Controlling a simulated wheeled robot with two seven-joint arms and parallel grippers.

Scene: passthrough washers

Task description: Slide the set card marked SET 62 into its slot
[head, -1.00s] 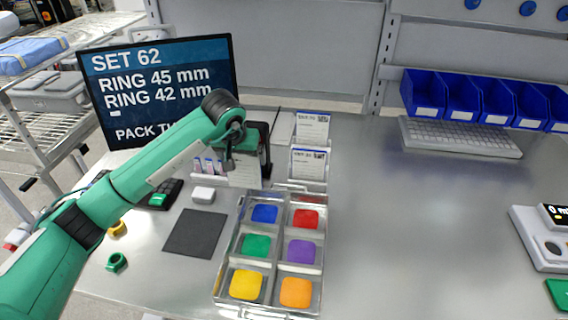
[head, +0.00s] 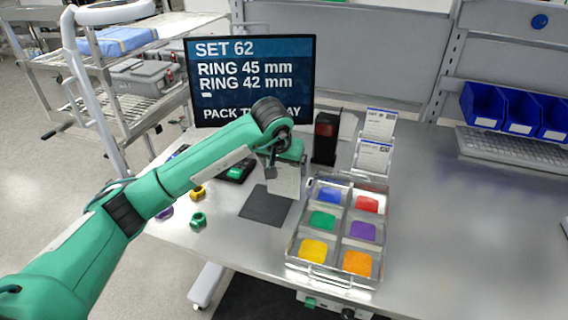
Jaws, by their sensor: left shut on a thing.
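My left gripper (head: 271,172) is shut on a pale card (head: 287,181), which hangs upright above the table just left of the tray. The print on this card cannot be read. Two white cards with blue headers stand in a clear rack behind the tray, an upper card (head: 380,123) and a lower card (head: 373,155); their print is too small to read. The clear tray (head: 291,247) has compartments with blue, red, green, purple, yellow and orange pads. I cannot make out the card slot. My right gripper is out of view.
A monitor (head: 250,102) reading SET 62 stands behind my left arm. A black device (head: 326,137) stands left of the rack. A dark mat (head: 267,206) and green ring (head: 198,220) lie left of the tray. Blue bins (head: 517,111) and a keyboard (head: 515,150) are right. The table right of the tray is clear.

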